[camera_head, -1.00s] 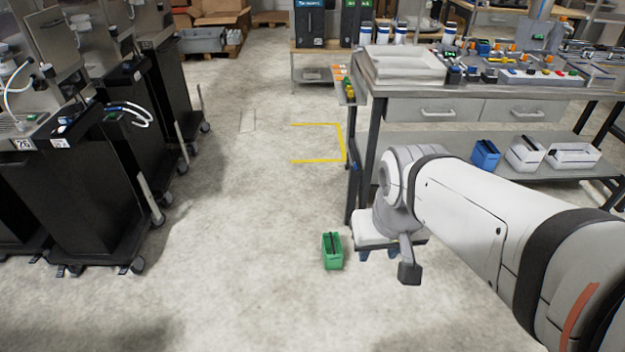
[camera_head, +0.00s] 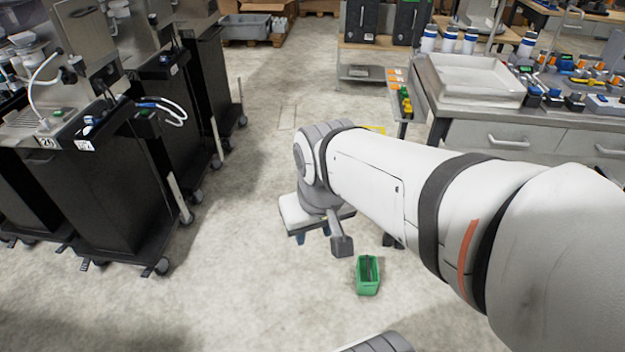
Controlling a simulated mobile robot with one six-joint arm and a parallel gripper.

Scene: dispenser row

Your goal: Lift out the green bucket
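The green bucket (camera_head: 367,275) stands upright on the concrete floor, right of the picture's lower middle. It is a small open box with a dark bar across its top. My gripper (camera_head: 313,236) hangs from the end of my arm, to the left of the bucket and higher in the picture. Its two bluish fingertips point down and stand apart, with nothing visible between them. The bucket is in full view, apart from my gripper. How high the gripper is above the floor is hard to tell.
Black wheeled dispenser cabinets (camera_head: 105,195) line the left side. A workbench (camera_head: 455,130) with a white tray (camera_head: 478,82) and many parts stands at the right, partly hidden by my arm. A grey crate (camera_head: 246,27) is at the back. The floor between is clear.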

